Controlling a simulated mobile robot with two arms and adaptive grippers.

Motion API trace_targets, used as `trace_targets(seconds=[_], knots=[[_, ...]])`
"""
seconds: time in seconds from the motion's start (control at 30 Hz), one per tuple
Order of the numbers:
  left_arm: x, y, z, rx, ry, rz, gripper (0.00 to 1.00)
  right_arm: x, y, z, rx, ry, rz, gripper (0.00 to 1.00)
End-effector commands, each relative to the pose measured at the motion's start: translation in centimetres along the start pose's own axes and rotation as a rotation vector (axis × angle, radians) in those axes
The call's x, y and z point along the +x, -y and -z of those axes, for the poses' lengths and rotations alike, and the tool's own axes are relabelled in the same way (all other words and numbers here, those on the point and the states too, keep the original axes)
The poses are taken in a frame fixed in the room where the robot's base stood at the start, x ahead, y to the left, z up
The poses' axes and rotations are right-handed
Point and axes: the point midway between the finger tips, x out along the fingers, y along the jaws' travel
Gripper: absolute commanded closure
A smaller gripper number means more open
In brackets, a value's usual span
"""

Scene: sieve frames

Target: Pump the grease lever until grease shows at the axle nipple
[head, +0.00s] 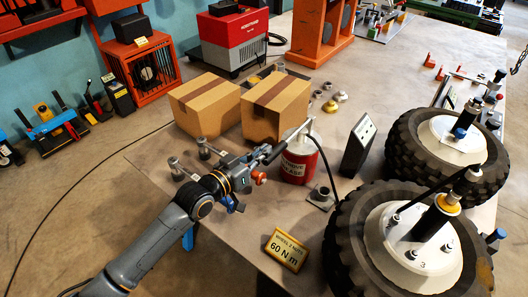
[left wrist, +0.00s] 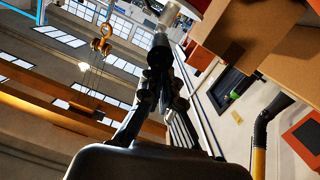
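The red grease can (head: 299,167) stands on the workbench. Its metal lever (head: 295,133) slants down to the left from the top. My left gripper (head: 262,158) is at the lever's left end. In the left wrist view its fingers (left wrist: 158,82) close around the lever's black grip (left wrist: 160,50). The near wheel (head: 350,235) lies flat, with a white hub (head: 393,250) and a dark axle post with a yellow ring (head: 436,218). A black hose or rod crosses above this hub. I cannot make out the nipple or any grease. My right gripper is not in view.
Two cardboard boxes (head: 205,105) (head: 277,108) stand behind my left gripper. A dark upright panel (head: 358,146) stands between the can and the wheels. A yellow "60 N m" sign (head: 286,250) stands in front. A second wheel (head: 410,165) is farther back. Small metal parts stand near the gripper.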

Motion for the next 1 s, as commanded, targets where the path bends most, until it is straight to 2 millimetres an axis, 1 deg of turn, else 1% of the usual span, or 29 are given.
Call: trace_targets(seconds=[0.03,0.2,0.3,0.4,0.5,0.6,1.0], knots=[[-1.7,0.3,-1.5,0.000,0.014,0.003,1.00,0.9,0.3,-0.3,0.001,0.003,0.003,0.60],[-5.6,0.3,-1.4,0.001,0.008,0.002,1.00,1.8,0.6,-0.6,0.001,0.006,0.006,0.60],[-7.4,0.2,-1.3,0.001,0.005,0.001,1.00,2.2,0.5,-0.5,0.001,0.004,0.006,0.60],[-8.6,0.3,-1.3,0.000,0.003,0.002,1.00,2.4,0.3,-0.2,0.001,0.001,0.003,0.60],[-9.3,0.2,-1.1,-0.001,0.001,0.001,1.00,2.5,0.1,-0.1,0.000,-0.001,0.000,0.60],[-9.6,0.2,-1.1,-0.001,0.000,0.001,1.00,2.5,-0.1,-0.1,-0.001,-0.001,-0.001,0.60],[-9.6,0.2,-0.9,-0.001,-0.002,0.000,1.00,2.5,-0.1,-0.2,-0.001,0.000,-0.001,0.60]])
